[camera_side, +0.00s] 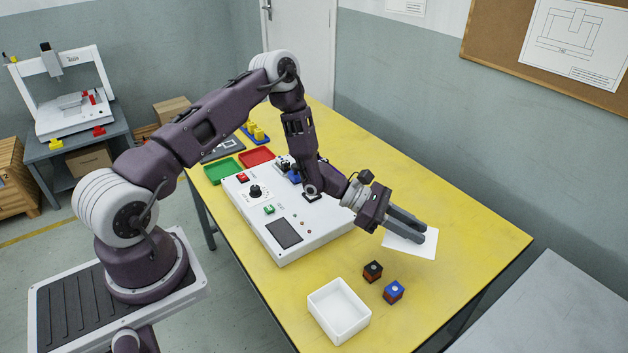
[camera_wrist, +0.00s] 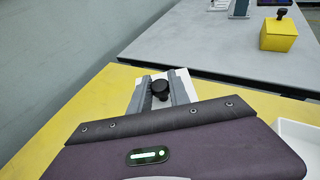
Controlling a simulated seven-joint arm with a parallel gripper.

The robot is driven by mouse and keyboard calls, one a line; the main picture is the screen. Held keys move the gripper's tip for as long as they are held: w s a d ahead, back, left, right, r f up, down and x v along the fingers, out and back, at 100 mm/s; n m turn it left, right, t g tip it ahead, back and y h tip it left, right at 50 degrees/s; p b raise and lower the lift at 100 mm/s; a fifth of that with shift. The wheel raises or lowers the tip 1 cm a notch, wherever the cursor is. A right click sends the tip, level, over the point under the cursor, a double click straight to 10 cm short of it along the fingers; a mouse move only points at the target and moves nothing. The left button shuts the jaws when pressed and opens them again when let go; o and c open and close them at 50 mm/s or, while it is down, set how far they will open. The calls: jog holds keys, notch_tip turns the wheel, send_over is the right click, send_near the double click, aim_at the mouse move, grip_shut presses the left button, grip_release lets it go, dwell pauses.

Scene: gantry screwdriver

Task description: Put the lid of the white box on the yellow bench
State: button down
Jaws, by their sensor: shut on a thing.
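The white lid (camera_side: 408,245) is a thin flat square under my fingertips, over the right part of the yellow bench (camera_side: 478,240). My gripper (camera_side: 422,226) is shut on the lid's black knob (camera_wrist: 160,89); the wrist view shows the knob between both fingers (camera_wrist: 159,92) with the white lid (camera_wrist: 182,80) behind it. I cannot tell whether the lid touches the bench or hangs just above it. The white box (camera_side: 340,312) stands open and empty at the bench's front edge; its corner shows in the wrist view (camera_wrist: 296,140).
A large white control panel (camera_side: 290,215) lies left of my gripper. Green (camera_side: 222,171) and red (camera_side: 256,156) trays are farther back. The bench's right end is clear.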

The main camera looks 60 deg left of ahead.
jog(key=w+n+t+y, duration=0.2)
jog(key=w, duration=0.4)
jog(key=f, duration=1)
jog(key=shift+s+a, duration=0.1)
jog(key=shift+a, duration=0.3)
jog(key=shift+f, duration=0.1)
jog(key=c, duration=1.2)
grip_release()
jog(key=shift+c, duration=0.2)
